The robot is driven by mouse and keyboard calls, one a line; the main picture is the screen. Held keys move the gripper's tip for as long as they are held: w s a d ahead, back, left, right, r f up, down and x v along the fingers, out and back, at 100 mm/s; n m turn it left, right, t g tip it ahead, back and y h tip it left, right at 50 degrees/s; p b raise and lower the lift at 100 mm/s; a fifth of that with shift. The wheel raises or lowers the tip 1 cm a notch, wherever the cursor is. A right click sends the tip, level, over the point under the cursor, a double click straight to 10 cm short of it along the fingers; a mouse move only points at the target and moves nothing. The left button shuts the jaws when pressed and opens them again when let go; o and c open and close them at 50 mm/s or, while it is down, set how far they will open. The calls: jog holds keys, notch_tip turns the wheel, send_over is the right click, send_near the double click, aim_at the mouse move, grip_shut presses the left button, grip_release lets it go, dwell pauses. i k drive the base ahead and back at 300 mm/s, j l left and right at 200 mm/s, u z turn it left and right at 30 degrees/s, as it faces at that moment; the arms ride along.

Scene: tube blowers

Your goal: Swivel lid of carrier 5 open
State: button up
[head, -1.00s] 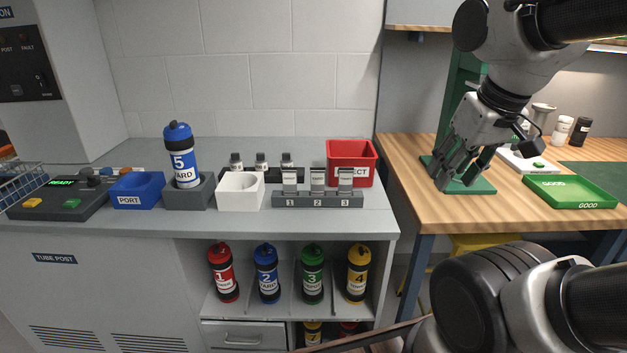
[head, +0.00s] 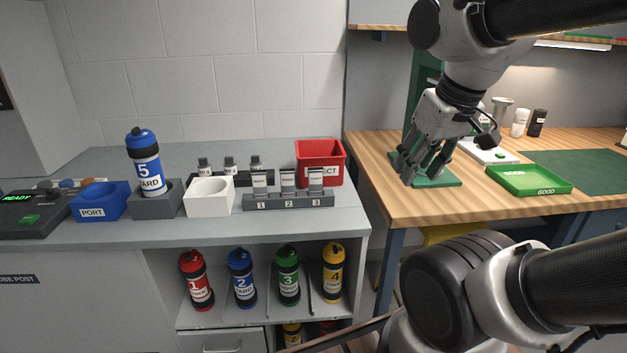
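Carrier 5 (head: 147,168) is a blue and white tube labelled 5, standing a little tilted in a dark grey holder (head: 158,207) on the left counter. Its blue lid (head: 141,137) sits on top and looks closed. My gripper (head: 418,168) hangs at the right, over the near left part of the wooden bench, in front of a green stand. It is well apart from carrier 5. Its fingers point down and look spread, with nothing seen between them.
On the counter are a blue PORT bin (head: 100,203), a white cup block (head: 208,198), a grey numbered rack (head: 288,201) and a red bin (head: 320,163). Carriers 1 (head: 197,281), 2 (head: 242,278), 3 (head: 288,276) and 4 (head: 333,273) stand on the shelf below. A green tray (head: 530,181) lies on the bench.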

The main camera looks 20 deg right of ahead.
aim_at(136, 135)
jog(key=i+j+u, duration=0.2)
jog(key=u, duration=0.15)
jog(key=i+u, duration=0.35)
jog(key=i+j, duration=0.05)
